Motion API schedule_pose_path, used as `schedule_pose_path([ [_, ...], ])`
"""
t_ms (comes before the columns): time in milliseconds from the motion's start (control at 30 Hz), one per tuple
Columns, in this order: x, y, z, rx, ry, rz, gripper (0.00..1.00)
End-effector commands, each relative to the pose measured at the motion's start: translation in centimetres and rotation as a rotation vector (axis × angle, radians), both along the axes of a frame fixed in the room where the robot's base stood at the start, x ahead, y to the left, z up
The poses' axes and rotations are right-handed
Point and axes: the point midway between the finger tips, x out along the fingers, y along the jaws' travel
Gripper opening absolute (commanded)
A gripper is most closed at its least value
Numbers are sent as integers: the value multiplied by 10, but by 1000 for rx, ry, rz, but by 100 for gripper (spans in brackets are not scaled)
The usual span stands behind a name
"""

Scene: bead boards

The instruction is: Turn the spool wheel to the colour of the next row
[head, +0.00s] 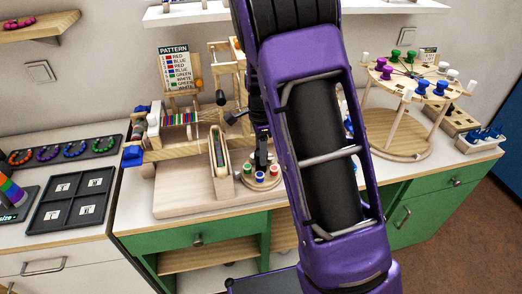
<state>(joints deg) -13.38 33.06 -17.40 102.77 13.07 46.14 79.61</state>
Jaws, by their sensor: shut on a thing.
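The spool wheel (262,182) is a small round wooden disc on the counter, with red, blue, green and white spools standing around it. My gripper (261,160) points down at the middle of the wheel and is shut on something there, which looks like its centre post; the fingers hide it. A blue-topped and a green-topped spool face the front. The pattern card (175,68) stands behind the wooden loom (180,122) and lists red and blue rows above green and white ones. Striped beadwork shows on the loom, too small to read row by row.
A narrow upright wooden holder (220,168) stands close left of the wheel. A round braiding stand (420,82) with coloured bobbins is at the right. A dark tray (72,200) and bead rings lie on the left counter. My arm covers the middle of the view.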

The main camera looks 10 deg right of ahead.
Motion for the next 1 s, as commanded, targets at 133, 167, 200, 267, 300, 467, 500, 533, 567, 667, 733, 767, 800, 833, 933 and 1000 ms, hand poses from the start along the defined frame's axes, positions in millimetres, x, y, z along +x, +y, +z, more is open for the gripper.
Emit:
schedule_pose_path([
  [133, 1, 0, 1, 0, -3, 0, 0],
  [167, 1, -1, 1, 0, -4, 0, 0],
  [200, 1, -1, 1, 0, -3, 0, 0],
  [267, 1, -1, 1, 0, -3, 0, 55],
  [300, 1, -1, 1, 0, -3, 1, 62],
  [467, 0, 0, 0, 0, -2, 1, 80],
  [500, 0, 0, 0, 0, -2, 1, 80],
  [533, 0, 0, 0, 0, -1, 1, 80],
  [567, 0, 0, 0, 0, -1, 1, 80],
  [667, 0, 0, 0, 0, -1, 1, 80],
  [733, 0, 0, 2, 0, -1, 2, 80],
  [767, 1, 0, 4, 0, -2, 2, 80],
  [800, 1, 0, 8, 0, -2, 2, 80],
  [833, 1, 0, 11, 0, -2, 2, 80],
  [933, 1, 0, 28, 1, -4, 3, 80],
  [1000, 2, 0, 45, 1, -6, 3, 80],
])
